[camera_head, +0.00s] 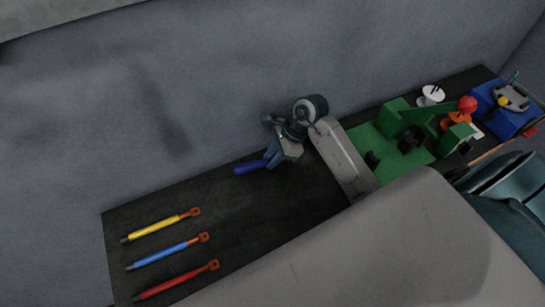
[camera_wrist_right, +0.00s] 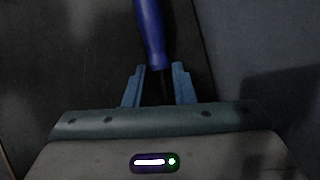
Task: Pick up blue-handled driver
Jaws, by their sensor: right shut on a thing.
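The blue-handled driver (camera_head: 250,167) has a dark blue handle pointing left, over the dark bench in the head view. In the right wrist view its handle (camera_wrist_right: 151,35) runs up from between the fingers. My right gripper (camera_head: 272,159) is shut on the driver just below the handle; its two blue-grey fingers (camera_wrist_right: 159,75) stand on either side of the dark shaft. The rest of the shaft is hidden by the gripper. I cannot tell whether the driver touches the bench. My left gripper is not in view.
Yellow (camera_head: 160,225), blue (camera_head: 168,252) and red (camera_head: 177,280) tools with orange ends lie at the bench's left. A green fixture (camera_head: 395,122) and a blue box (camera_head: 506,115) stand to the right. The dark bench (camera_head: 215,200) is bare between the tools and my gripper.

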